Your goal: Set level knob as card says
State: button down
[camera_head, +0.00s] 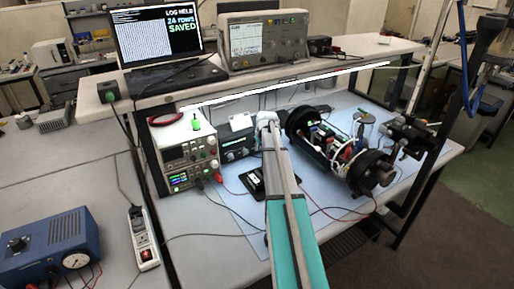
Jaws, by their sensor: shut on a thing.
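My arm reaches up from the bottom of the view, and my gripper (267,121) is at its far end, at the right end of a dark instrument box (236,148) on the bench. My gripper is shut at the box's front, where the level knob appears to be; the knob itself is hidden behind the gripper and wrist. A small pale card (240,122) stands on top of the box. Its writing is too small to read. The knob's setting cannot be seen.
Stacked bench instruments (187,151) with leads stand left of the box. A dark open-framed cylinder (336,150) lies to the right. A small black device (256,184) lies on the blue mat in front. A laptop (160,45) and oscilloscope (263,42) sit on the shelf above.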

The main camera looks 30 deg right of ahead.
jog(key=shift+d+y, duration=0.1)
jog(key=shift+y, duration=0.5)
jog(key=shift+c, duration=2.2)
grip_release()
